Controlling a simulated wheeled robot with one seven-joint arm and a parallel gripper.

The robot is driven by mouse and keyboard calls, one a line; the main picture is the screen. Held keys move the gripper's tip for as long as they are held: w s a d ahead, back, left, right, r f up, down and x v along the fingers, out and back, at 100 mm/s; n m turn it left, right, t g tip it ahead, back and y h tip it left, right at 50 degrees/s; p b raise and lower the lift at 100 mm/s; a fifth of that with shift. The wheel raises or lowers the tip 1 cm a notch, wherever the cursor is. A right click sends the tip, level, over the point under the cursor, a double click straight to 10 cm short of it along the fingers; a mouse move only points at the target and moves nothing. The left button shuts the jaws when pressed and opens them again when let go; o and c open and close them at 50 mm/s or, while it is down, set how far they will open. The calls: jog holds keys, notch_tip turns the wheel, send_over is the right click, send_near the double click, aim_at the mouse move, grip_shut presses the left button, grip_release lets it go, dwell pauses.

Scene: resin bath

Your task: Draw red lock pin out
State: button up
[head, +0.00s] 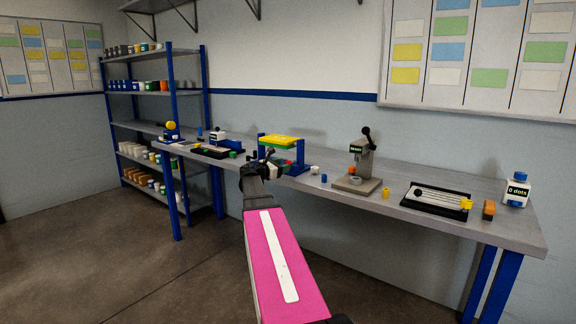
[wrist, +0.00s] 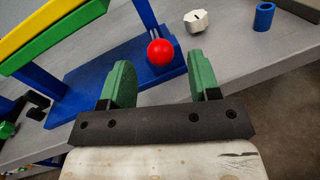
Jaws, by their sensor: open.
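The red lock pin shows as a round red knob (wrist: 160,52) at the blue base of a stand in the wrist view. The knob sits just beyond and between the tips of my gripper (wrist: 160,80), which is open with green finger pads apart and nothing between them. The pin's shaft is hidden. The stand has a blue base (wrist: 80,93), blue posts and a yellow and green top (wrist: 50,32). In the head view the yellow top (head: 283,141) shows on the bench, with my dark gripper (head: 268,160) in front of it, partly hiding the stand.
A white faceted piece (wrist: 196,20) and a blue cylinder (wrist: 263,16) lie right of the stand on the grey bench (head: 340,200). A grey press (head: 362,160) stands farther right, then a black tray (head: 437,198).

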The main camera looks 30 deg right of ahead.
jog(key=shift+w+d, duration=0.2)
jog(key=shift+d, duration=0.85)
jog(key=shift+w+d, duration=0.2)
jog(key=shift+d, duration=0.8)
grip_shut()
